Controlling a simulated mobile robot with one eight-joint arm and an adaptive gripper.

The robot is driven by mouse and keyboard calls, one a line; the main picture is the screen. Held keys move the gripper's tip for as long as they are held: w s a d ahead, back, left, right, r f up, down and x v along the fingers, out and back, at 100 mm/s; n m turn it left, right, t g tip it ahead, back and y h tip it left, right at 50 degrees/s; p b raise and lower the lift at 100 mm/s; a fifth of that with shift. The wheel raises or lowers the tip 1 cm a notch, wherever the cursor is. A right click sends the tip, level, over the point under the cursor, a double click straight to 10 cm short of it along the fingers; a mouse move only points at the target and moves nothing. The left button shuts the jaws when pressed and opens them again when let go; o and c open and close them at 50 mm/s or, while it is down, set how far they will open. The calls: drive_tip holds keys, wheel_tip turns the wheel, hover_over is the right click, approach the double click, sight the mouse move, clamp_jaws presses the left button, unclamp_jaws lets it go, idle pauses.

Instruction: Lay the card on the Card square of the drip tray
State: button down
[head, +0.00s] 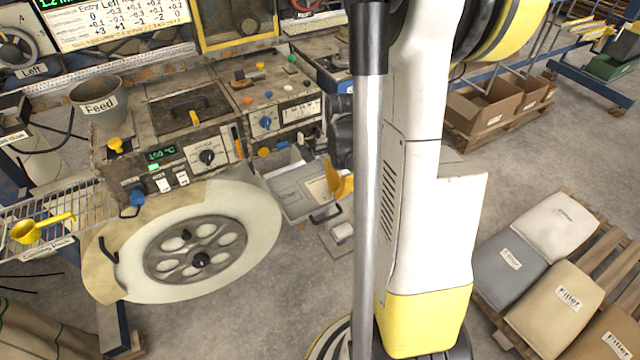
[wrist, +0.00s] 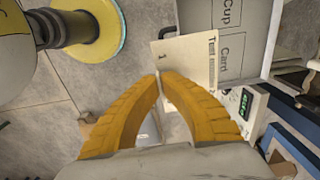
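My gripper (wrist: 159,77) has yellow fingers, with their tips closed together on the edge of the card. The card (wrist: 190,52) is a cream sheet printed with "Test" and "1". In the wrist view it extends up and right from the fingertips and overlaps the left edge of the drip tray (wrist: 262,50). The tray is grey, with squares marked "Cup" and "Card"; the Card square (wrist: 228,48) shows beside the card. I cannot tell whether the card touches the tray. In the head view the tray (head: 290,200) is right of the large wheel, and my gripper (head: 338,183) is partly hidden by my arm.
The worn machine (head: 200,125) with knobs and a display stands behind the tray. A large pale wheel (head: 255,215) is in front of it. The Feed bucket (head: 97,100) is at left. Filler sacks (head: 555,300) lie on a pallet at right.

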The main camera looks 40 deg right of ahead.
sight(324, 179)
drive_tip(key=w+d+f+b, duration=0.1)
drive_tip(key=w+f, duration=0.1)
drive_tip(key=w, duration=0.1)
drive_tip(key=w+d+f+b, duration=0.1)
drive_tip(key=w+d+f, duration=0.1)
drive_tip(key=w, duration=0.2)
drive_tip(key=w+d+f+b, duration=0.1)
drive_tip(key=w+d+f, duration=0.1)
drive_tip(key=w+f, duration=0.1)
drive_tip(key=shift+w+b, duration=0.15)
drive_tip(key=shift+b, duration=0.25)
drive_tip(key=shift+f+b, duration=0.85)
drive_tip(key=shift+f, duration=1.1)
drive_tip(key=shift+f, duration=0.25)
drive_tip(key=c, duration=1.6)
unclamp_jaws()
drive_tip(key=shift+r, duration=0.1)
drive_tip(key=shift+r, duration=0.1)
